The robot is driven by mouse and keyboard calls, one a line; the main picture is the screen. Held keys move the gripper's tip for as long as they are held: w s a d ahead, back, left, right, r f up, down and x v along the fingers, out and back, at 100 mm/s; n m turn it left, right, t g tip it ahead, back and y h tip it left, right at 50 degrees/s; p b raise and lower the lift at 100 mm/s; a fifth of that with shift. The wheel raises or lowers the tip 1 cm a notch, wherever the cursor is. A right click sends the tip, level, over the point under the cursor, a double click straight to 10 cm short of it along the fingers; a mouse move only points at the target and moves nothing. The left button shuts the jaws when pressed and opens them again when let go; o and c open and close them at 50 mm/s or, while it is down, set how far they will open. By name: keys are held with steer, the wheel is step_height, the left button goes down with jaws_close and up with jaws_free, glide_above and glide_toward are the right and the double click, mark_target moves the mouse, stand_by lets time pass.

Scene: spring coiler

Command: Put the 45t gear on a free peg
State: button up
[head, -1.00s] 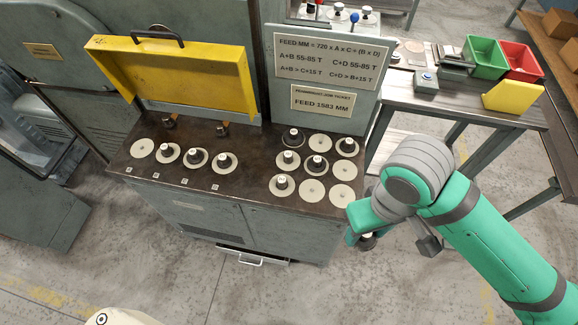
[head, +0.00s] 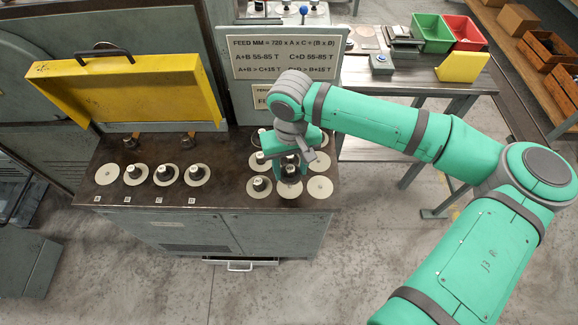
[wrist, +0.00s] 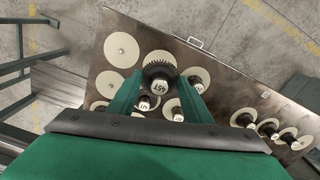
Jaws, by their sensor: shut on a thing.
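My gripper (head: 290,172) is over the right-hand group of pale discs on the dark bench top. In the wrist view its two fingers (wrist: 159,98) are shut on a dark toothed gear with a white hub marked 45T (wrist: 160,84). The 45t gear (head: 290,171) shows small and dark under my gripper in the head view, apparently above the discs; the exact gap is unclear. A bare pale disc (head: 320,187) lies at the front right of the group. Another bare disc (head: 289,190) is partly below the gripper. Part of the group is hidden by my arm.
Other gears stand on discs beside the gripper, one at the front left (head: 260,184). A left row has a bare disc (head: 108,174) and three gear-bearing ones (head: 165,174). A yellow cover (head: 125,90) stands raised behind it. An upright sign panel (head: 284,58) rises behind the group.

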mark_target(290, 187)
steer(key=shift+w+f, duration=0.15)
steer(key=shift+w, duration=0.1)
steer(key=shift+a+f, duration=0.1)
steer(key=shift+f, duration=2.9)
steer(key=shift+f, duration=0.6)
steer(key=o, duration=1.4)
steer(key=shift+s, duration=0.1)
step_height(290, 187, up, 24)
steer(key=shift+f, duration=0.1)
stand_by(0.5)
